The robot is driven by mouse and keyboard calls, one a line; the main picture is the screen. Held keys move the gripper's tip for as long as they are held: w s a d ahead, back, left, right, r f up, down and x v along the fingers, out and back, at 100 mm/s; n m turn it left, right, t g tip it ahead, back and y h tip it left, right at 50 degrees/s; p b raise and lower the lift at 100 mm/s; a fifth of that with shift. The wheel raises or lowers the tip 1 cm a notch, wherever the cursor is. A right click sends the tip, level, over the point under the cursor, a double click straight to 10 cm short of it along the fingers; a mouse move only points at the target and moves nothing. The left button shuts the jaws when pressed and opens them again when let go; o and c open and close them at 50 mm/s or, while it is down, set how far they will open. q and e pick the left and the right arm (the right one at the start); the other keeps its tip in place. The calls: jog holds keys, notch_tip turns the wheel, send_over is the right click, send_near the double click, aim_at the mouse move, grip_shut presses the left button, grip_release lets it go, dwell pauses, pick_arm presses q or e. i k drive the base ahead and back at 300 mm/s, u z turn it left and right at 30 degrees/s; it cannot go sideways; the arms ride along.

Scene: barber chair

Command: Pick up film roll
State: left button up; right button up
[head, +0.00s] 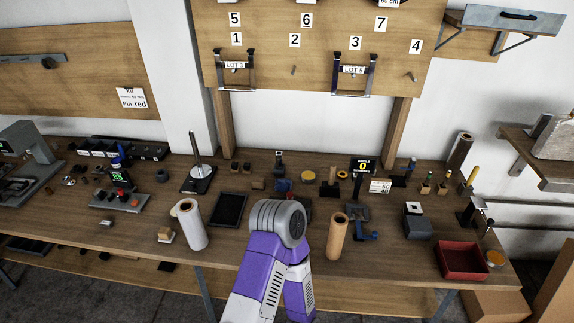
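A pale, whitish roll (190,226) with a brown core stands slightly tilted near the front edge of the workbench, left of centre; it looks like the film roll. A brown roll (337,238) stands near the front edge right of centre. A dark brown roll (460,150) stands at the back right. One of my purple and grey arms is bent in the lower middle, between the pale roll and the brown roll, and covers part of the bench. Neither gripper shows, and nothing in view touches the pale roll.
The wooden workbench (125,228) carries a small yellowish block (165,235) beside the pale roll, a black tray (230,208), a spindle on a black base (198,178) and a red bin (462,260). A numbered board (325,70) stands behind.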

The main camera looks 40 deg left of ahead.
aim_at(193, 225)
jog(key=u, duration=2.2)
